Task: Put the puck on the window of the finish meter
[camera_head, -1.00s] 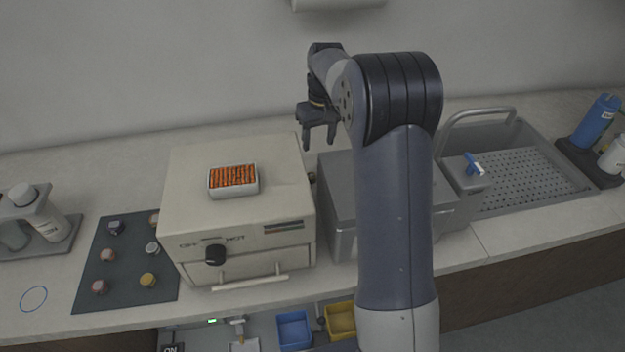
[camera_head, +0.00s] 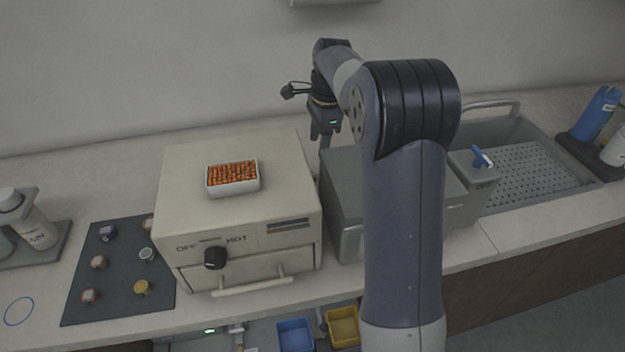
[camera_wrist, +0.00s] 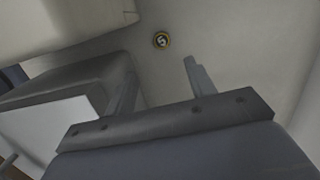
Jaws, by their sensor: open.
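A small round puck (camera_wrist: 161,40) with a dark face, a light mark and a brass-coloured rim lies on the pale counter in the wrist view. My gripper (camera_wrist: 160,75) is open and empty, and the puck is beyond its fingertips, apart from them. In the head view my gripper (camera_head: 325,132) hangs behind the grey box, beside the beige oven's back right corner; the puck is hidden there. Several similar round pieces sit on the dark mat (camera_head: 120,265) at left. I cannot pick out the finish meter or its window in either view.
The beige oven (camera_head: 185,215) carries a white tray (camera_head: 234,190) of orange pieces. The grey box (camera_head: 345,190) stands to its right, partly behind my arm. A sink (camera_head: 545,125) and blue bottle (camera_head: 596,115) are at right. The counter's back strip (camera_head: 130,160) is clear.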

